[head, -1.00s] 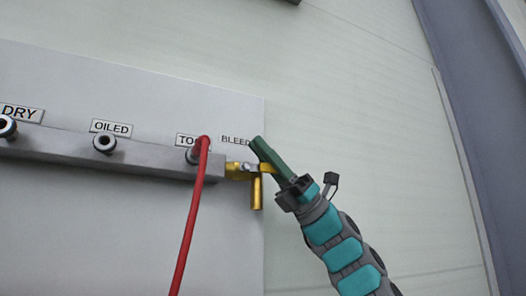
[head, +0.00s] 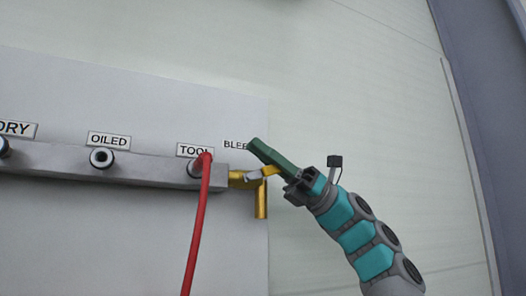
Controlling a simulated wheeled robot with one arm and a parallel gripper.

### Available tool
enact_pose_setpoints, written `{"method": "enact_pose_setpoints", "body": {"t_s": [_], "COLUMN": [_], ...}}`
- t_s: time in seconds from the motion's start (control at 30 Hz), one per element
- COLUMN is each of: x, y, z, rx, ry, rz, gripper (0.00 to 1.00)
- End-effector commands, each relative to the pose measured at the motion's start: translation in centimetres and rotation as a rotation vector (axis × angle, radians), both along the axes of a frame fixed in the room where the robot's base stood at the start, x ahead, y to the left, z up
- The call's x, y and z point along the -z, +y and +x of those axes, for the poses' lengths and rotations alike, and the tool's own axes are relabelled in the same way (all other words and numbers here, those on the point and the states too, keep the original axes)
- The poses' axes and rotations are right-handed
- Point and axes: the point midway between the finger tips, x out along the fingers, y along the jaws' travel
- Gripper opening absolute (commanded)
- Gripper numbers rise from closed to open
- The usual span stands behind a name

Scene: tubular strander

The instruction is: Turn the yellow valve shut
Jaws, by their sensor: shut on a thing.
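The yellow valve (head: 243,179) sits at the right end of a grey manifold bar, under the label BLEED. Its yellow spout (head: 261,200) points down. Its lever (head: 269,171) sticks out to the right and slightly up. My gripper (head: 262,155) comes from the lower right, its green fingers pointing up and left at the lever. The fingers are shut on the lever; they hide its outer end and part of the BLEED label.
The grey manifold bar (head: 120,172) carries ports labelled DRY, OILED and TOOL. A red hose (head: 197,230) hangs from the TOOL port, left of the valve. The pale wall to the right is clear.

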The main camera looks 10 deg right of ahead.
Motion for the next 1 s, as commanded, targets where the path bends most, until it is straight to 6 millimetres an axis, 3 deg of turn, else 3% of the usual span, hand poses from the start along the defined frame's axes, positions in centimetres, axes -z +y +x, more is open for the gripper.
{"method": "enact_pose_setpoints", "body": {"t_s": [0.6, 0.63, 0.8, 0.87, 1.0], "x": [0.75, 0.76, 0.73, 0.71, 0.68], "y": [0.20, 0.20, 0.20, 0.21, 0.20], "z": [-0.10, -0.09, -0.10, -0.10, -0.10], "rx": [-0.021, -0.021, -0.022, -0.022, -0.022], "ry": [0.002, 0.002, 0.001, 0.001, 0.001], "rz": [-0.036, -0.036, -0.035, -0.035, -0.035], "gripper": [0.00, 0.16, 0.35, 0.42, 0.42]}}
